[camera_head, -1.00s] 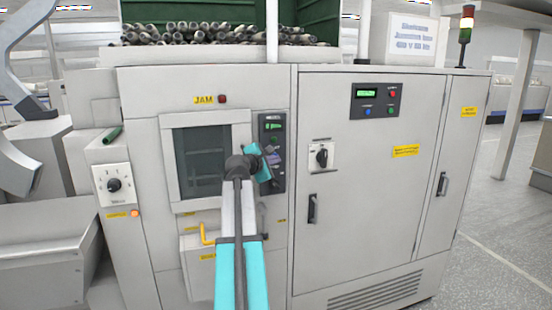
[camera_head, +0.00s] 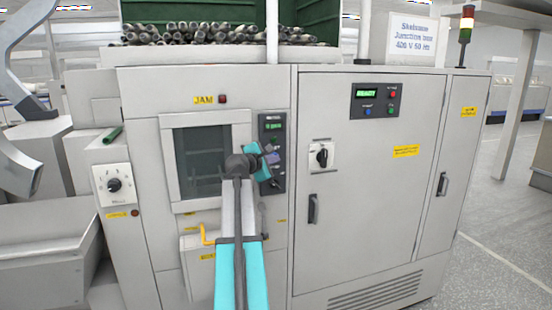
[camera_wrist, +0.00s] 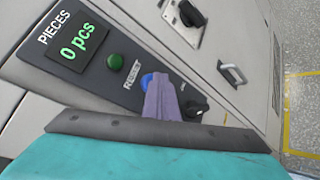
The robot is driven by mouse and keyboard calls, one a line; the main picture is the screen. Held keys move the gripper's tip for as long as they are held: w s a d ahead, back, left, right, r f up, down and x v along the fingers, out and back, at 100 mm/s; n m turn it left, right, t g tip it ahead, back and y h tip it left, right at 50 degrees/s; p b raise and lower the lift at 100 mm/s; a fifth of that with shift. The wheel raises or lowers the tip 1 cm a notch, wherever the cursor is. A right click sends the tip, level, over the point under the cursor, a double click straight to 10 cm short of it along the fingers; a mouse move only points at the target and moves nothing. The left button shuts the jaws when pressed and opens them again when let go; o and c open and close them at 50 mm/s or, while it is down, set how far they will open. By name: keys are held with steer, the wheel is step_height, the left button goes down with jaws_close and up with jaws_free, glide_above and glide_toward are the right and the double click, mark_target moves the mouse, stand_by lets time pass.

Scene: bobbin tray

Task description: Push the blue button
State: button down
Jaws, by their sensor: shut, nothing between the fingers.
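The blue button (camera_wrist: 147,80) is on a dark control panel (camera_wrist: 112,72), beside the RESET label and below a green button (camera_wrist: 115,62). In the wrist view my gripper (camera_wrist: 158,80) is shut and empty, its purple fingertips overlapping the blue button and hiding part of it. I cannot tell whether they touch it. In the head view my gripper (camera_head: 273,158) is in front of the same panel (camera_head: 272,127), and the button there is hidden or too small to make out. The panel's display (camera_wrist: 84,46) reads 0 pcs.
A black knob (camera_wrist: 194,108) is just right of the fingertips. A second panel (camera_head: 375,101) on the cabinet has a display and small red, green and blue buttons or lamps. A rotary switch (camera_head: 321,155) and door handle (camera_head: 312,208) stick out to the right. A window (camera_head: 205,160) is left.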

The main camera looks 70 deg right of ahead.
steer(key=shift+a, duration=0.1)
stand_by(0.3)
steer(key=shift+s+a+p, duration=0.3)
steer(key=shift+s+a, duration=0.3)
steer(key=shift+s+a, duration=0.1)
steer(key=s+a+p, duration=0.1)
steer(key=a, duration=0.1)
steer(key=s+a, duration=0.1)
steer(key=s, duration=0.1)
steer(key=shift+a+p, duration=0.35)
stand_by(0.4)
stand_by(0.6)
